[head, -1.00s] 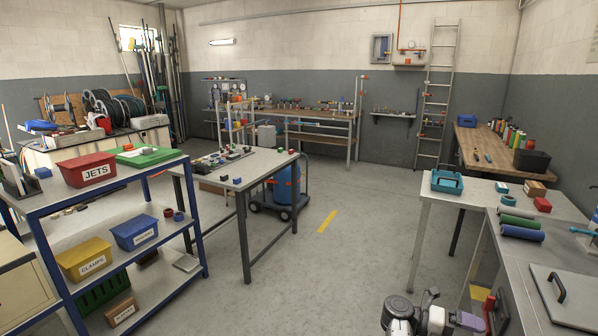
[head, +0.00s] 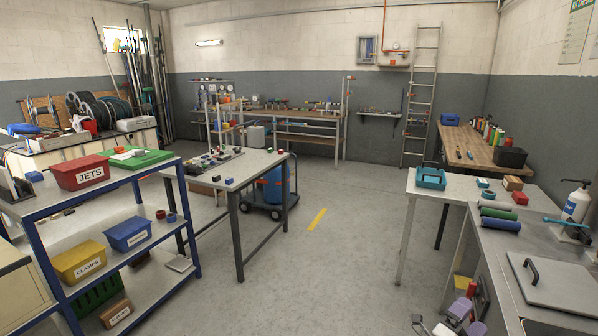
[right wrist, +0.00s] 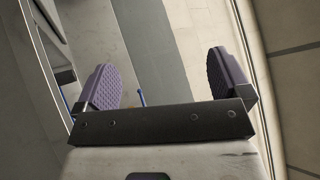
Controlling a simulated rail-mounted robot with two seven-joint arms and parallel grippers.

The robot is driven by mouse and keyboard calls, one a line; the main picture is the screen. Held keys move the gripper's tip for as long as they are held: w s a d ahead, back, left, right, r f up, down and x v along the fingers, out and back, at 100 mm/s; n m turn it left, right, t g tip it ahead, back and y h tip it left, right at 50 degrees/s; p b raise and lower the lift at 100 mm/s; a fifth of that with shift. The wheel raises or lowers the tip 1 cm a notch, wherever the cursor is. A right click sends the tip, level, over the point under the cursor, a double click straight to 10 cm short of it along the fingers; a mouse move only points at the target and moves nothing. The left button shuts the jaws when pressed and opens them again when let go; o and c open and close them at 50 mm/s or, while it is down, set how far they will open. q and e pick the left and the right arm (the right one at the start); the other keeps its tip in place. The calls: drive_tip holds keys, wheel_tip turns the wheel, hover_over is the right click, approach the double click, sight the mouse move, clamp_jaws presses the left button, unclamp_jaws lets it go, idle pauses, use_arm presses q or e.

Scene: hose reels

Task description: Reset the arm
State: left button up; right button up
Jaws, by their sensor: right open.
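My right gripper (head: 468,317) shows at the bottom edge of the head view, in the gap to the left of the grey metal bench. In the right wrist view its two purple ribbed finger pads (right wrist: 103,87) (right wrist: 227,72) stand wide apart with nothing between them. Grey and pale surfaces lie behind the pads, out of reach as far as I can tell. Most of my right arm is cut off by the bottom of the head view. My left gripper is not in view.
The grey metal bench (head: 490,253) is close on the right, with green and blue rolls (head: 500,223) and a pump bottle (head: 576,203). A blue-framed shelf (head: 110,197) stands at left, a work table (head: 250,165) beyond it. The floor (head: 330,270) between is clear.

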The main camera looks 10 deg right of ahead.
drive_tip(key=s+a+f+n+t+y+p, duration=0.1)
drive_tip(key=s+a+f+n+t+y, duration=0.25)
drive_tip(key=a+n+y, duration=0.45)
drive_tip(key=s+a+f+n+t+y, duration=0.2)
drive_tip(key=a+f+n+y, duration=0.25)
drive_tip(key=n+y, duration=0.35)
drive_tip(key=s+a+f+n+t+y+p, duration=0.1)
drive_tip(key=s+a+f+n+t+y, duration=0.15)
drive_tip(key=a+n+y, duration=0.5)
drive_tip(key=s+a+f+n+g, duration=0.2)
drive_tip(key=s+a+g, duration=0.15)
drive_tip(key=s, duration=0.55)
drive_tip(key=s+a+f+n+g+p, duration=0.1)
drive_tip(key=s+a+f+n+g, duration=0.2)
drive_tip(key=s, duration=0.6)
drive_tip(key=s+a+n+g, duration=0.25)
drive_tip(key=s+g, duration=0.25)
drive_tip(key=s, duration=0.5)
wheel_tip(320, 180, up, 38)
drive_tip(key=p, duration=3.8)
drive_tip(key=shift+s+a+f, duration=0.15)
drive_tip(key=shift+s+a, duration=0.05)
drive_tip(key=shift+a, duration=0.1)
